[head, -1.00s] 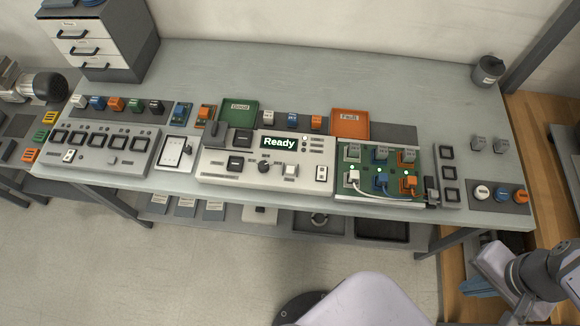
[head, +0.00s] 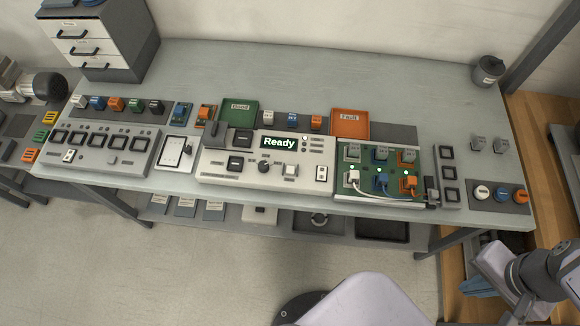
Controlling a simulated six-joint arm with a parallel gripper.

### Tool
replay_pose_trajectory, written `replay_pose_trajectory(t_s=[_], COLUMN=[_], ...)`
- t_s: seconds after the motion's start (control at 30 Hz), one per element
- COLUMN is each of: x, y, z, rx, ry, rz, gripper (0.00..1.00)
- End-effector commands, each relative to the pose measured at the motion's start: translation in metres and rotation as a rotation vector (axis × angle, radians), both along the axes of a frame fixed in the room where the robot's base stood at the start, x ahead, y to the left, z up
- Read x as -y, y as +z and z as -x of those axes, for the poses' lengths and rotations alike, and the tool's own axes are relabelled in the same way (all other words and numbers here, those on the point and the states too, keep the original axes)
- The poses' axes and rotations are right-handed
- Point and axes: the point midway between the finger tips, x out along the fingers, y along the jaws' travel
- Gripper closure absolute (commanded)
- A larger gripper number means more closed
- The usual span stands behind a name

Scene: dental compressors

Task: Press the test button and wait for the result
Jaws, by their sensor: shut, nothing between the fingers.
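The test unit (head: 215,172) is a pale console in the middle of the bench. Its display (head: 280,142) reads "Ready". Its front has a pale square button (head: 290,170), a dark round knob (head: 264,168) and a rocker switch (head: 321,173). Labels are too small to read, so I cannot tell for sure which control is the test button. A green board (head: 366,186) with white, blue and orange plugs and lit green lamps adjoins the unit on the right. My gripper does not show; only parts of my arm appear at the lower right.
A green tray (head: 240,120) and an orange tray (head: 350,115), labelled "Fault", lie behind the unit. A grey panel with several dark sockets (head: 97,150) is at left. A dark cup (head: 488,70) stands at back right. The rear bench top (head: 320,75) is clear.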

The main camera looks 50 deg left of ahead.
Motion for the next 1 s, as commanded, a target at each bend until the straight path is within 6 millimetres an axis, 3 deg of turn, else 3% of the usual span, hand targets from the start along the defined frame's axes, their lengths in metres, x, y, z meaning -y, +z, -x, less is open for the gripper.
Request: replay_pose_trajectory(t_s=[0.27, 0.47, 0.77, 1.0], x=[-0.01, -0.039, -0.118, -0.203], y=[0.001, 0.003, 0.004, 0.002], z=[-0.009, -0.031, -0.066, -0.074], rx=[-0.012, -0.027, 0.012, 0.118], ry=[0.04, 0.129, 0.297, 0.418], rz=[0.023, 0.085, 0.239, 0.352], gripper=[1.0, 1.0, 1.0, 1.0])
